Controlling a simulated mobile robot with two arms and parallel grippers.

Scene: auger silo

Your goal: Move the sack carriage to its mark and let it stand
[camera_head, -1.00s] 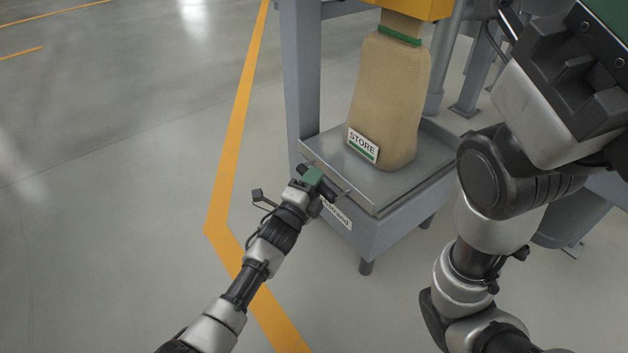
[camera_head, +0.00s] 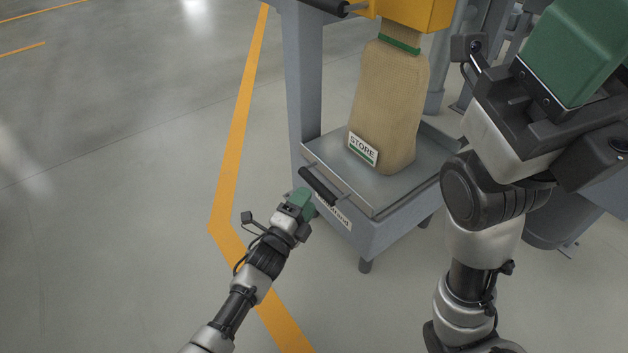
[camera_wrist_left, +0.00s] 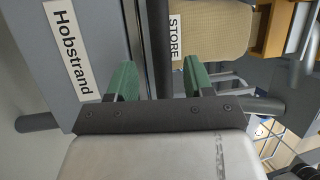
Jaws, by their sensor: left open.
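The sack carriage is a grey metal tray (camera_head: 377,200) on a stand labelled Hobstrand. A tan sack (camera_head: 388,105) with a STORE label stands upright on it, its green-banded neck under the yellow spout (camera_head: 410,15). The tray's dark handle bar (camera_head: 318,185) sticks out at the front; it also shows in the left wrist view (camera_wrist_left: 160,45), seen between the fingers. My left gripper (camera_head: 304,200) is open and just in front of the handle, apart from it. My right gripper (camera_head: 578,45) is raised close to the camera at upper right; its jaw gap is hidden. No mark is identifiable.
A grey post (camera_head: 303,75) rises beside the tray, with another dark handle (camera_head: 325,5) near its top. A yellow floor line (camera_head: 240,120) runs left of the stand. The floor at left is clear.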

